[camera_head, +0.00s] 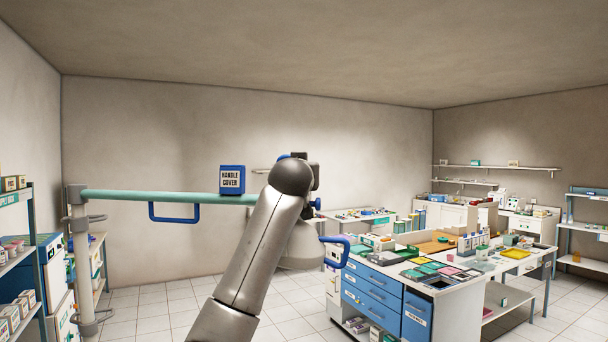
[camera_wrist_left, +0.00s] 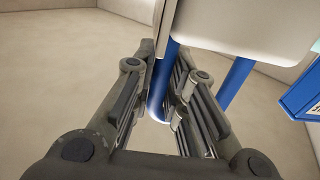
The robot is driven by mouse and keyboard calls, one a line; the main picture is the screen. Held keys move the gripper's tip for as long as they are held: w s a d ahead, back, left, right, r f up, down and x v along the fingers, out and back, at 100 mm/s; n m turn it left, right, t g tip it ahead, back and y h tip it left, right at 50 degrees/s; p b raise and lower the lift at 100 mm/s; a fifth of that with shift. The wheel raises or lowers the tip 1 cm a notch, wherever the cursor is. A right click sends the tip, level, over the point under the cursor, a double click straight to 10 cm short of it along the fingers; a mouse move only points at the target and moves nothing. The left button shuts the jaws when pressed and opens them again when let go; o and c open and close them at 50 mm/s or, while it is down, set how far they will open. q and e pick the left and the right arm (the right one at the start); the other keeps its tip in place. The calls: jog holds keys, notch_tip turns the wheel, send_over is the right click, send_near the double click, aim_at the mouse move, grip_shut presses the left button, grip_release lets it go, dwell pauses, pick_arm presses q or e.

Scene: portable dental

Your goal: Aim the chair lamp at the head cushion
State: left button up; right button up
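The chair lamp hangs at the end of a green horizontal arm (camera_head: 150,196) on a pale post (camera_head: 79,255). Its grey-white head (camera_head: 303,247) is partly hidden behind my left arm. A blue handle (camera_head: 335,245) sticks out at its right. In the left wrist view, the pale lamp housing (camera_wrist_left: 250,25) fills the upper middle. A blue handle bar (camera_wrist_left: 157,95) passes between the fingers of my left gripper (camera_wrist_left: 167,65); a firm grip on it cannot be made out. In the head view that gripper is hidden behind my wrist. The head cushion and right gripper are out of view.
A blue "handle cover" box (camera_head: 232,180) shows at the lamp arm, also at the wrist view's right edge (camera_wrist_left: 305,95). A blue-drawered bench (camera_head: 385,305) with trays stands at right. Shelves (camera_head: 18,260) line the left. Open tiled floor (camera_head: 150,305) lies between.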

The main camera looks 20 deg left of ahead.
pick_arm(q)
jog(key=o, duration=0.4)
jog(key=shift+c, duration=0.2)
jog(key=v, duration=1.2)
